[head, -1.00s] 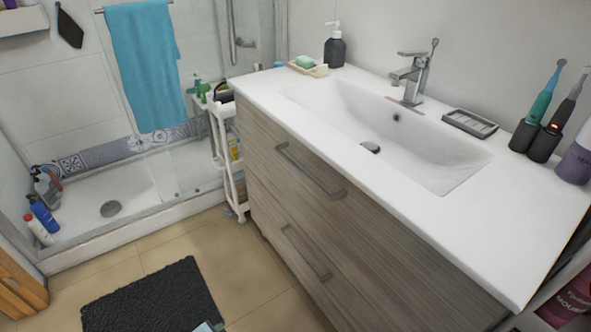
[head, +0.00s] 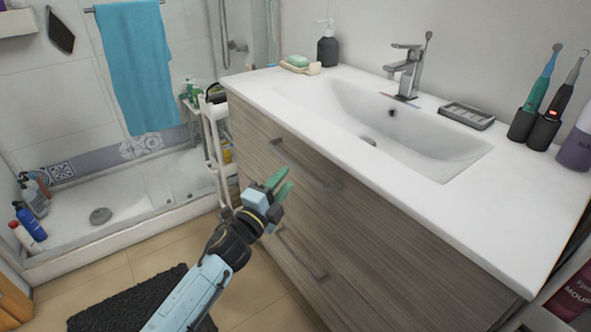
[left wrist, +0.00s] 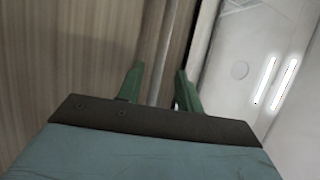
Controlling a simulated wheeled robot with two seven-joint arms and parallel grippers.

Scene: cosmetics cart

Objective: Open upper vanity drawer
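The vanity has a wood-grain front with two drawers. The upper drawer (head: 390,213) looks shut, with a grey bar handle (head: 312,168) along its face. The lower drawer has its own bar handle (head: 300,252). My left gripper (head: 279,182) is in front of the drawer face, near the left end of the upper handle. In the left wrist view, its green fingers (left wrist: 157,85) are spread apart. A grey bar (left wrist: 164,50) shows beyond and between them, apparently the handle. I cannot tell whether the fingers touch it. My right gripper is not in view.
The white sink top (head: 262,92) overhangs the drawers. A narrow white cart (head: 213,145) stands at the vanity's left end. A dark mat (head: 120,300) lies on the tiled floor. A toothbrush holder (head: 532,128) stands on the right of the top.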

